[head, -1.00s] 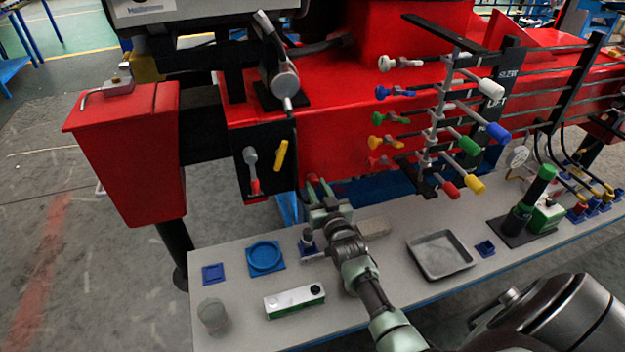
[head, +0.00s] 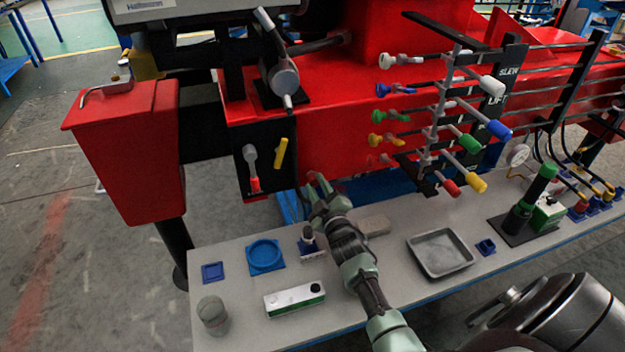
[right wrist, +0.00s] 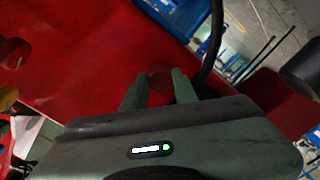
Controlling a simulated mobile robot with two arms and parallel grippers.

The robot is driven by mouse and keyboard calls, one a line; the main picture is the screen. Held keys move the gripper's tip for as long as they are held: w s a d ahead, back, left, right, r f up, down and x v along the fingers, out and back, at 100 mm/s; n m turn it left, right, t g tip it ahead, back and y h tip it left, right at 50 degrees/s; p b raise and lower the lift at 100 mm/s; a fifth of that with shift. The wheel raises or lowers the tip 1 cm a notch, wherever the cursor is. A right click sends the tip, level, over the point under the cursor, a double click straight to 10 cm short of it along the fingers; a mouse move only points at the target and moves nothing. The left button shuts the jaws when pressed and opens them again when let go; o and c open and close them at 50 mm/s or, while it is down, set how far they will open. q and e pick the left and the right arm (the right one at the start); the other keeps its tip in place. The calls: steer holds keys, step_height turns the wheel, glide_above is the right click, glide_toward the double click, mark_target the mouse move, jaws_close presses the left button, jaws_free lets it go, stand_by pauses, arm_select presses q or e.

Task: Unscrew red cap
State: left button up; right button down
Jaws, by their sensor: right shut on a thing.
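My right gripper (head: 318,188) reaches up to the front of the red crane body (head: 345,150), just right of the black panel. In the right wrist view its two fingers (right wrist: 160,88) are close together, with a small dark red piece, seemingly the red cap (right wrist: 160,78), between their tips. The jaws are shut on it. The cap blends with the red body behind it, so its thread and how far it is turned cannot be seen. In the head view the fingertips mostly hide it. My left gripper is not in view.
Below is a grey bench (head: 235,330) with a blue round holder (head: 265,256), a green-white box (head: 294,299), a grey jar (head: 212,314) and a metal tray (head: 441,252). Coloured levers (head: 460,140) stick out right of the gripper. A red bin (head: 130,150) stands left.

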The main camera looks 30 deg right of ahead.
steer(key=n, duration=0.1)
steer(key=n+b, duration=0.1)
steer(key=shift+f+n, duration=0.3)
steer(key=shift+f, duration=0.05)
steer(key=shift+n, duration=0.8)
steer(key=shift+s+r+n, duration=0.1)
steer(key=shift+r+n, duration=0.1)
steer(key=shift+n, duration=0.3)
